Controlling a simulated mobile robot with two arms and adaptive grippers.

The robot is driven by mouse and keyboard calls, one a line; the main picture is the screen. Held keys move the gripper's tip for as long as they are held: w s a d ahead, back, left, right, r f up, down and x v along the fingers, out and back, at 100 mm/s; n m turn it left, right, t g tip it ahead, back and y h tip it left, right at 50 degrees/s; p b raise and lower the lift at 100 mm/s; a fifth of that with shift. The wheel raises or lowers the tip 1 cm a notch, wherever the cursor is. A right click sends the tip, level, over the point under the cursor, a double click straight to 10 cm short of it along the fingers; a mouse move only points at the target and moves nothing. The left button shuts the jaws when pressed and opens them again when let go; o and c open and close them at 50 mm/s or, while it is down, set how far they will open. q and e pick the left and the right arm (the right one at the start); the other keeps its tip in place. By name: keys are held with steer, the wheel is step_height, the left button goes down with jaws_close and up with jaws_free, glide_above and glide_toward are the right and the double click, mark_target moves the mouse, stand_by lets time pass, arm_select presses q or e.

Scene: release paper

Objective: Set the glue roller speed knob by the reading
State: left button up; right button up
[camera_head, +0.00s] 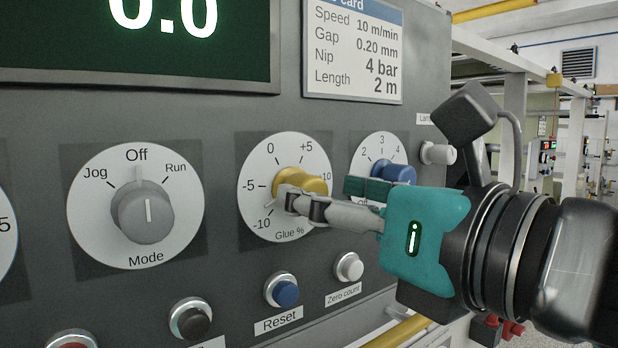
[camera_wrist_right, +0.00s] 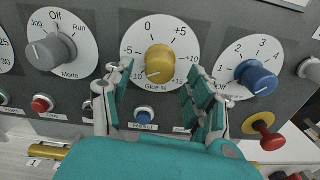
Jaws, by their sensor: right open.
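In the head view the right gripper (camera_head: 328,198) partly covers the knob; contact cannot be told. The display (camera_head: 150,50) reads 0.0, cut off at the top. My left gripper is out of view.
A blue knob (camera_head: 396,173) stands close to the right of the Glue knob, partly behind a finger. The grey Mode knob (camera_head: 143,212) is at left. Reset (camera_head: 286,292) and Zero count (camera_head: 349,267) buttons lie below. A card (camera_head: 352,55) lists Speed, Gap, Nip and Length.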

steer(key=x, duration=0.3)
steer(key=shift+w+a+p, duration=0.1)
steer(key=shift+w+p, duration=0.15)
steer(key=shift+p, duration=0.05)
steer(key=c, duration=1.2)
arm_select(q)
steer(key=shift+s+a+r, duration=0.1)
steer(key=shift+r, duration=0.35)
arm_select(e)
steer(key=shift+o, duration=0.2)
